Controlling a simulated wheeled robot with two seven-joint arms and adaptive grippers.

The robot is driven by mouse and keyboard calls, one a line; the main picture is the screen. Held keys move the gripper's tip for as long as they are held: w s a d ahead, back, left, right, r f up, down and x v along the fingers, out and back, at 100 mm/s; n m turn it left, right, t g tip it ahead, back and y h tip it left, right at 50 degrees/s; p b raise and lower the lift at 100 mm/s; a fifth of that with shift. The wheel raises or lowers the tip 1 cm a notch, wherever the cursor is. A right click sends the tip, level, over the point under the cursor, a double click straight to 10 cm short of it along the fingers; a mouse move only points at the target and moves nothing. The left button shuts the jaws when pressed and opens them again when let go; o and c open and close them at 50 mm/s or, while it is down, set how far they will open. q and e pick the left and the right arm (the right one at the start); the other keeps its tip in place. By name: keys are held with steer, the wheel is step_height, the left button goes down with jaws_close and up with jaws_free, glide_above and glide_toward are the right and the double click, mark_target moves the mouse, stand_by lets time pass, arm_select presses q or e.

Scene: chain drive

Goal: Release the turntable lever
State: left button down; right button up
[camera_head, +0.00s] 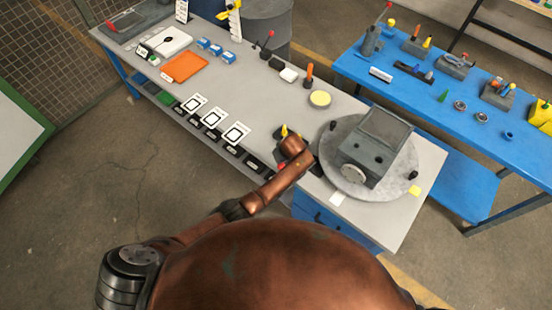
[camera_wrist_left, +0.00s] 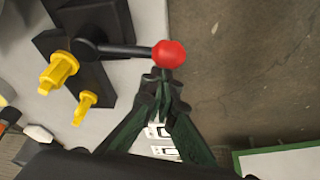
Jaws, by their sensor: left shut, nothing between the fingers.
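The turntable (camera_head: 328,158) is a round grey disc at the right end of the grey bench, with a grey block-shaped fixture (camera_head: 375,145) on it. In the left wrist view the lever (camera_wrist_left: 120,50) is a black rod with a red knob (camera_wrist_left: 169,53), reaching sideways from a black base (camera_wrist_left: 98,20) with two yellow parts. My left gripper (camera_wrist_left: 162,83) is shut and empty, its tips just below the red knob. I cannot tell whether they touch it. In the head view my left wrist hides the gripper and much of the lever area. My right gripper is not in view.
A blue bench (camera_head: 420,101) with several parts stands at the right. The floor is open in front.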

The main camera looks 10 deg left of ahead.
arm_select(q)
steer(key=shift+s+d+n, duration=0.3)
steer(key=shift+s+n, duration=0.05)
steer(key=shift+n, duration=0.05)
steer(key=shift+s+d, duration=0.2)
steer(key=shift+s, duration=0.1)
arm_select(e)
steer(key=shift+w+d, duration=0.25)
arm_select(q)
steer(key=shift+s+d+f, duration=0.1)
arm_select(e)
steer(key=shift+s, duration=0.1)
arm_select(q)
step_height(320, 180, up, 10)
steer(key=shift+w+a+r, duration=0.2)
steer(key=shift+w+a, duration=0.05)
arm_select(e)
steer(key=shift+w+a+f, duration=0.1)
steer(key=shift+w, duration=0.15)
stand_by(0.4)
